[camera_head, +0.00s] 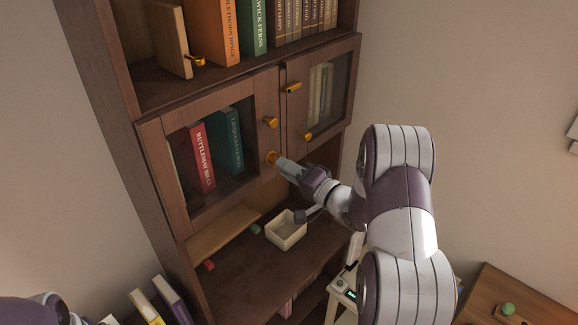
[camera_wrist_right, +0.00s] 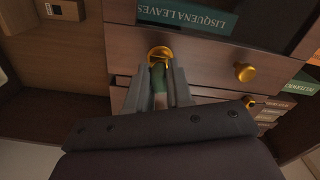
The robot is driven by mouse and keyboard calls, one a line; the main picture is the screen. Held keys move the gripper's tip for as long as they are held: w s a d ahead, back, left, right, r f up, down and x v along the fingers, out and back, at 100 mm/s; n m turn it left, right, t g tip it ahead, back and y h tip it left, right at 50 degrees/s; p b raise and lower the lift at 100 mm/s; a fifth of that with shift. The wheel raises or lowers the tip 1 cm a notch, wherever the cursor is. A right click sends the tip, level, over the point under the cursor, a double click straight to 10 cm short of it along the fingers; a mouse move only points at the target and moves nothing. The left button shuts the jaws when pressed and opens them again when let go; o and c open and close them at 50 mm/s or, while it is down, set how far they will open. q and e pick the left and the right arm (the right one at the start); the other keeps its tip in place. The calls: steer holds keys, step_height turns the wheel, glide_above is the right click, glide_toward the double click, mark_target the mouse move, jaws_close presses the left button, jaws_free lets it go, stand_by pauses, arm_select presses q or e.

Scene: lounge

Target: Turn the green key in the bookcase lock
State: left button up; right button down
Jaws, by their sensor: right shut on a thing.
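The bookcase (camera_head: 120,110) is dark wood with two glass-paned doors. A round brass lock (camera_head: 271,157) sits on the left door, below a brass knob (camera_head: 270,122). My right gripper (camera_head: 281,162) is at that lock, its fingers pointing at it. In the right wrist view the gripper (camera_wrist_right: 159,88) is shut on the green key (camera_wrist_right: 158,76), whose front end meets the brass lock (camera_wrist_right: 160,54). The fingers cover the key's sides, and I cannot tell how deep it sits. The left gripper cannot be made out; only part of my left arm shows at the lower left.
A pale square box (camera_head: 286,236) stands on the shelf below the doors, near a small green block (camera_head: 255,229) and a red one (camera_head: 208,265). The right door has a brass latch (camera_head: 293,87) and a knob (camera_head: 307,136). Books stand behind the glass and above.

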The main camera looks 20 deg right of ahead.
steer(key=shift+m, duration=0.5)
steer(key=m, duration=0.3)
steer(key=shift+r, duration=0.1)
steer(key=c, duration=0.9)
jaws_free()
steer(key=shift+w, duration=0.1)
steer(key=shift+c, duration=0.2)
steer(key=shift+w+a, duration=0.15)
steer(key=shift+w, duration=0.05)
steer(key=o, duration=0.4)
steer(key=shift+s, duration=0.2)
